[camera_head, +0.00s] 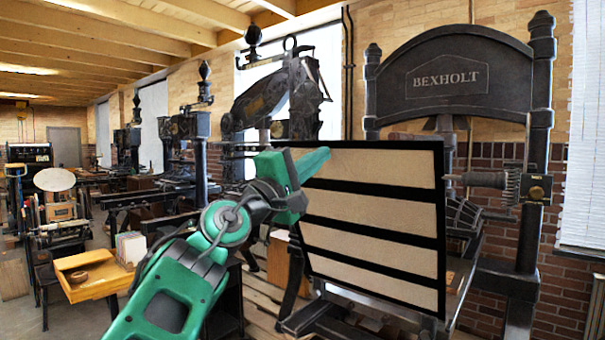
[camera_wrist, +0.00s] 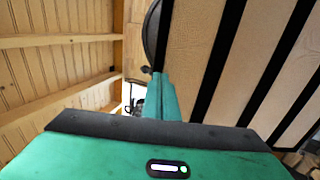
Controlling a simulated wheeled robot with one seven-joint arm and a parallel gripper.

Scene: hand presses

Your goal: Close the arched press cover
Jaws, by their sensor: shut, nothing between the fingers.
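The arched press (camera_head: 448,82) has a dark arched top reading BEXHOLT between two black posts. Its cover (camera_head: 375,205), a black frame with tan panels and black cross bars, stands raised and steeply tilted in front of the press. The cover fills the right of the wrist view (camera_wrist: 245,65). My green gripper (camera_head: 316,160) is shut and empty at the cover's top left corner, overlapping it in the picture. In the wrist view its fingers (camera_wrist: 162,92) lie beside the cover's edge. I cannot tell whether they touch it. The bed under the cover is mostly hidden.
Another dark press (camera_head: 285,95) stands behind my gripper to the left, with more presses along the wall. A wooden tray (camera_head: 95,282) is at the lower left. A brick wall and a blind (camera_head: 585,130) are at the right. Open floor shows at the far left.

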